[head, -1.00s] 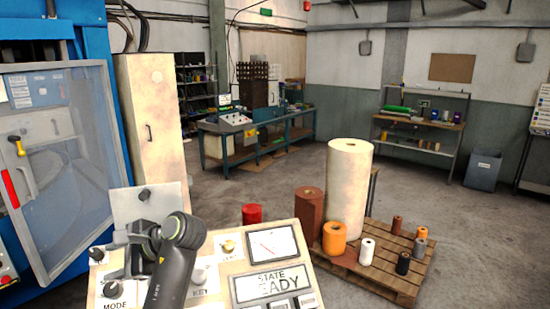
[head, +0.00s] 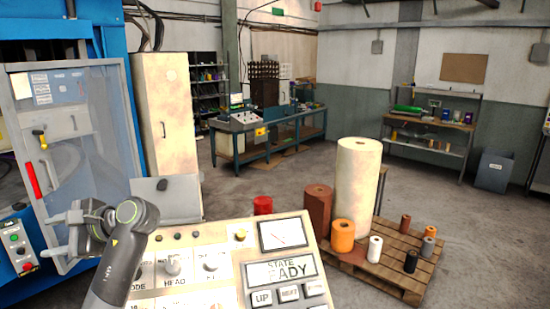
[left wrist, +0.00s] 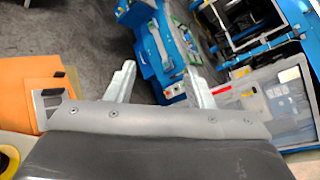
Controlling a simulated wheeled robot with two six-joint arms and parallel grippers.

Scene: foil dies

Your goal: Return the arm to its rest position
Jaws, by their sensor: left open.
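My left arm comes in from the bottom left of the head view, in front of the grey control panel (head: 200,292). My left gripper (head: 52,235) points left, past the panel's left edge and in front of the blue machine's clear door (head: 75,140). Its two fingers stand apart with nothing between them. In the left wrist view the gripper (left wrist: 160,82) is open too, with the floor and a blue machine part (left wrist: 165,60) behind the gap. My right gripper is in neither view.
The panel has knobs, a meter and a display (head: 280,268). A small button box (head: 18,245) is at the far left. A pallet (head: 400,275) with several rolls stands right of the panel. Open floor (head: 270,180) lies beyond.

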